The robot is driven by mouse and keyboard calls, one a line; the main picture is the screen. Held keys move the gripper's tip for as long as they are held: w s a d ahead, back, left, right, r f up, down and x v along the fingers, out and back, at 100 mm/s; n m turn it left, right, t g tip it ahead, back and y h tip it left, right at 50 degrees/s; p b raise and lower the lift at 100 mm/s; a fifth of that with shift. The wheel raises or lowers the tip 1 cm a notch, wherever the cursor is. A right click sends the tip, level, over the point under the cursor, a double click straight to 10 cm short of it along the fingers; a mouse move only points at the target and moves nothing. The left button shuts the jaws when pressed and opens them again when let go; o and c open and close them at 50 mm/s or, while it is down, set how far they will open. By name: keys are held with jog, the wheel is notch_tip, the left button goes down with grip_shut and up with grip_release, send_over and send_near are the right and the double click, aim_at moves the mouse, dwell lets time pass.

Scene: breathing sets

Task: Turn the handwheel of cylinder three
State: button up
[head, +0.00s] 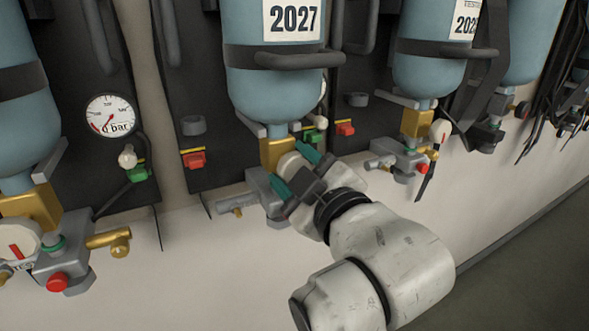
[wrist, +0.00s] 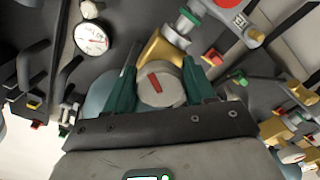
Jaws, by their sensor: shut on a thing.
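A blue cylinder (head: 275,85) labelled 2027 hangs neck-down at the top middle of the head view. No number three is readable on it. Below its brass neck (head: 275,150) is a pale round handwheel (head: 289,163). In the wrist view the handwheel (wrist: 158,86) shows a red bar on its face. My gripper (head: 297,172) has green fingers, one on each side of this handwheel, and is shut on it. The wrist view shows my gripper (wrist: 160,78) with the wheel between its fingers. The contact faces are partly hidden.
Another blue cylinder (head: 430,70) hangs to the right, and one (head: 22,120) at the left with a brass valve. A gauge (head: 110,116) sits on the left black backplate. Hoses and straps (head: 490,75) hang at the right.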

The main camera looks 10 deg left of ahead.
jog(key=shift+w+d+f, duration=0.1)
jog(key=shift+f, duration=0.25)
jog(key=o, duration=0.9)
jog(key=shift+c, duration=0.2)
jog(key=shift+o, duration=0.6)
jog(key=shift+r, duration=0.2)
jog(key=b+v, duration=0.2)
jog(key=v, duration=0.8)
jog(key=shift+s+d, duration=0.25)
jog(key=shift+s, duration=0.1)
dwell(4.4)
